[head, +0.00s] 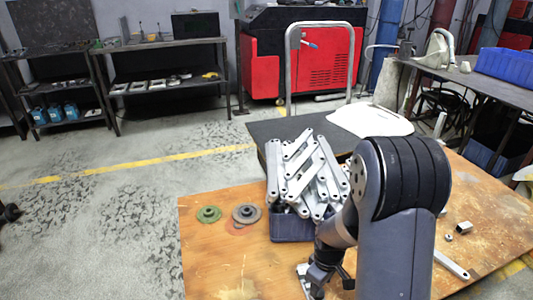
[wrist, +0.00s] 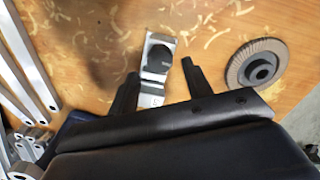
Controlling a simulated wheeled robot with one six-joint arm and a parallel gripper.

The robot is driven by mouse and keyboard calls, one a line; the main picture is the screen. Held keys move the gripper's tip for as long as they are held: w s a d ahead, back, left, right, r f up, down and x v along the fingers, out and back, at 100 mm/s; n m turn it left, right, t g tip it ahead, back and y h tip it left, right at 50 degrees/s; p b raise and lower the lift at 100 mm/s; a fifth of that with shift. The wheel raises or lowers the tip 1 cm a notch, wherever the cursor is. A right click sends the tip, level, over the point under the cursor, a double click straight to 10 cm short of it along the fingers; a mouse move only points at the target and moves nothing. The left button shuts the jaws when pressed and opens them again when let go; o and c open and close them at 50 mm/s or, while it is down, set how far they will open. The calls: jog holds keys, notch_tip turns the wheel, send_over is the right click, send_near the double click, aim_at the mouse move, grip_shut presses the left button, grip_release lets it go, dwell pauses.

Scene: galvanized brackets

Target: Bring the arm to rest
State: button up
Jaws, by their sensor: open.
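My gripper (head: 328,282) is low over the front of the wooden table, partly hidden by my arm in the head view. In the wrist view my gripper (wrist: 160,78) has its two dark fingers apart. A metal piece with a dark round part (wrist: 153,72) shows between the fingers, with bare gaps on both sides; I cannot tell its height relative to the fingertips. A blue bin (head: 291,229) heaped with galvanized brackets (head: 305,170) stands just behind the gripper. Brackets (wrist: 30,70) also show at the left of the wrist view.
A grey flap disc (head: 246,213) and a green disc (head: 208,214) lie left of the bin. Small metal parts (head: 463,228) and a loose bracket (head: 451,264) lie at the right. A dark board (head: 268,130) lies behind the bin. The table's front left (head: 215,265) is clear.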

notch_tip(320, 180, up, 2)
jog(key=shift+p, duration=0.4)
notch_tip(320, 180, down, 7)
jog(key=b, duration=0.5)
jog(key=shift+r, duration=0.15)
jog(key=shift+r+m, duration=0.25)
jog(key=shift+m, duration=0.55)
jog(key=m, duration=0.6)
jog(key=shift+m, duration=0.4)
jog(key=m, duration=0.4)
jog(key=shift+m, duration=0.3)
jog(key=m, duration=0.3)
jog(key=shift+m, duration=0.4)
jog(key=n, duration=0.3)
jog(key=shift+n, duration=2.1)
